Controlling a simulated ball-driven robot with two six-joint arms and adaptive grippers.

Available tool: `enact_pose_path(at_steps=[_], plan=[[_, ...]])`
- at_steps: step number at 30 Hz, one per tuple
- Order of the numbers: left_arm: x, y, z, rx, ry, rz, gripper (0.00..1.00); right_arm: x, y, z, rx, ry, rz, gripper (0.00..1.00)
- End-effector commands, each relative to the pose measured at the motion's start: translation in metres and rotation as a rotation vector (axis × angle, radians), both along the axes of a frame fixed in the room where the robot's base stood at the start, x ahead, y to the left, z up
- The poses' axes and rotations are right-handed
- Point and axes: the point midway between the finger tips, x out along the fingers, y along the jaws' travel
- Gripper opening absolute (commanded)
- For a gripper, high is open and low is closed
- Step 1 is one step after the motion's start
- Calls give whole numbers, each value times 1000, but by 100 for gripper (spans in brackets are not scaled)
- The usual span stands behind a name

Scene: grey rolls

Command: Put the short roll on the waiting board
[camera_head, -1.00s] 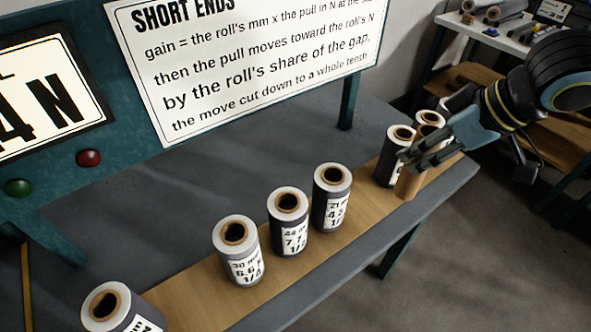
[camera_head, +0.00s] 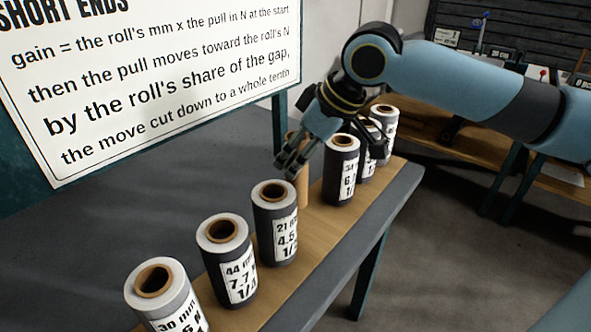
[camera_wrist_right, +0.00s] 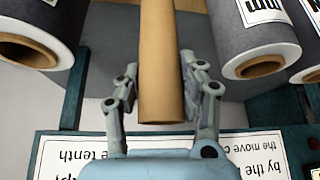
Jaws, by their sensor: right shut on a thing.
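My right gripper (camera_head: 300,155) is shut on a bare brown cardboard tube (camera_head: 304,186), held upright over the long wooden board (camera_head: 318,228). I cannot tell whether its lower end touches the board. In the right wrist view the tube (camera_wrist_right: 161,70) runs between the two fingers (camera_wrist_right: 160,85). Dark grey rolls with labels stand on the board: a 21 mm roll (camera_head: 264,222), a 44 mm roll (camera_head: 217,262) and a lighter 30 mm roll (camera_head: 146,300). Beyond the tube stands a 34-something roll (camera_head: 334,182), with more rolls behind it. My left gripper is not in view.
A grey bench (camera_head: 160,215) carries the board. A "SHORT ENDS" sign (camera_head: 150,75) stands behind it. The neighbouring rolls are close on both sides of the tube. Another wooden-topped table (camera_head: 545,165) stands at the back right.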

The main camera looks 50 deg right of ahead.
Motion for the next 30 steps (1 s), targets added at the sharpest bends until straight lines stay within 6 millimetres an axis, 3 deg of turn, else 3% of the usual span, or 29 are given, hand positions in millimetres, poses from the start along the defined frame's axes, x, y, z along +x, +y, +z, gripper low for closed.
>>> enact_pose_path(at_steps=[5, 11, 22, 23, 27, 30], plan=[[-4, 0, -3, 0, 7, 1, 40, 3, 1, -11, 3, 3, 0, 8], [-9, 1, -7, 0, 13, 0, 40, 2, 1, -41, 2, 3, -1, 8], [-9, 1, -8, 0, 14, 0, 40, 2, 1, -45, 0, 2, 1, 8], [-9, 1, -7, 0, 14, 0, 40, 2, 1, -44, -1, 1, 1, 43], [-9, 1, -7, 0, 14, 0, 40, 2, 1, -44, -1, 1, 1, 61], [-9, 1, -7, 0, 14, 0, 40, 2, 1, -44, 0, 1, 0, 62]])
